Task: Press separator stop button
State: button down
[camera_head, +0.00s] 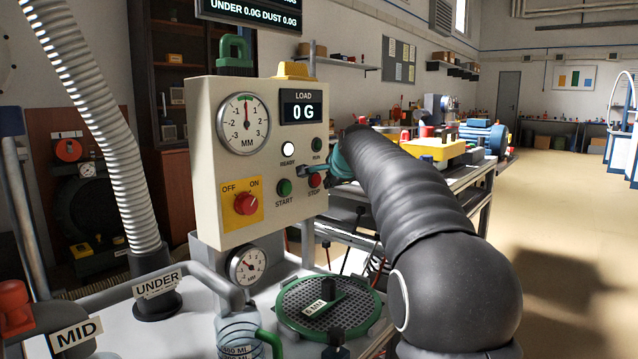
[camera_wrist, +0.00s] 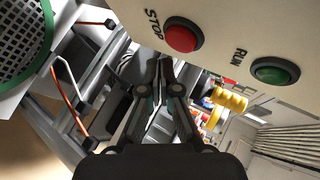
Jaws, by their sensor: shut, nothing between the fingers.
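The red STOP button (camera_head: 315,181) sits at the lower right of the cream control panel (camera_head: 215,120), under the RUN indicator. It also shows large in the wrist view (camera_wrist: 183,35). My gripper (camera_head: 304,171) reaches in from the right across the panel's right edge, its tips just above the STOP button in the head view. In the wrist view the shut, empty fingers (camera_wrist: 164,66) point at the panel edge beside the button. A small gap shows between tips and button there; contact cannot be told.
The green START button (camera_head: 284,187) is left of STOP, and the green RUN lamp (camera_head: 316,144) is above. The READY lamp (camera_head: 288,149) glows white. The display (camera_head: 301,107) reads 0 G. A red OFF/ON knob (camera_head: 246,204) is lower left. A green-rimmed sieve (camera_head: 330,305) lies below.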

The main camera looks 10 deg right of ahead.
jog(key=s+d+b, duration=0.1)
jog(key=s, duration=0.1)
jog(key=s+d+b, duration=0.1)
jog(key=s+d, duration=0.1)
jog(key=shift+s+d, duration=0.2)
jog(key=shift+s, duration=0.2)
dwell(0.6)
